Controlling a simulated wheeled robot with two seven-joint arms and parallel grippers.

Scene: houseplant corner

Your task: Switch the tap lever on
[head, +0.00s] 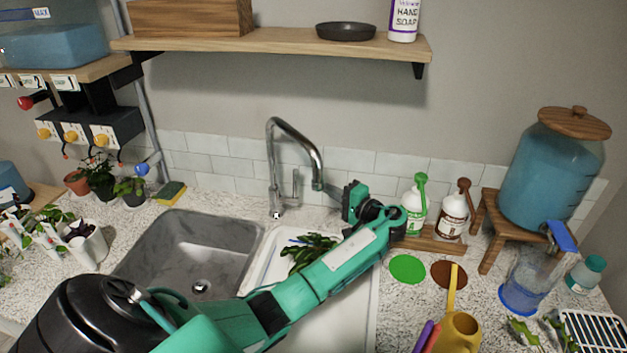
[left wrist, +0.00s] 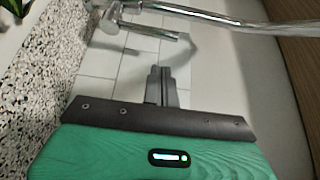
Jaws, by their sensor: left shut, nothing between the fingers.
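The chrome tap (head: 272,165) stands behind the sink, its spout arching forward and to the right. Its lever (head: 295,184) is a thin chrome rod, upright at the right side of the tap column. My left gripper (head: 320,187) is shut and empty, just right of the lever with its fingers pointing left. In the left wrist view, the shut fingers (left wrist: 160,72) point at the lever (left wrist: 150,32), with a small gap showing between them. The tap (left wrist: 230,18) crosses the top of that view. My right gripper is in neither view.
The steel sink (head: 190,245) lies left of my forearm, and leafy greens (head: 310,250) lie under it. Two pump bottles (head: 453,215) stand right of my gripper. A large water dispenser (head: 550,175) stands farther right. A wooden shelf (head: 270,42) hangs above the tap.

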